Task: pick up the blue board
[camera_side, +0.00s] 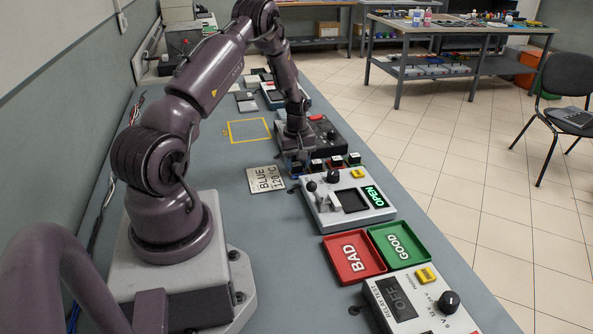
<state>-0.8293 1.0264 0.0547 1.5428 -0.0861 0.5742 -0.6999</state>
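A row of small dark blocks with white tops stands in front of the black box. The leftmost block, with blue on it, looks like the blue board (296,169). My gripper (296,157) points down at the left end of this row, right above or at the blue board. The fingers are small and dark here, so I cannot tell whether they are open or shut, or whether they touch the board. A plate reading "BLUE 120°C" (266,179) lies on the bench to the left.
A grey device with a green OPEN display (372,196) stands just in front of the row. Nearer are a red BAD tray (334,247), a green GOOD tray (420,240) and a relay tester (435,318). A yellow-outlined bench area (249,130) is empty.

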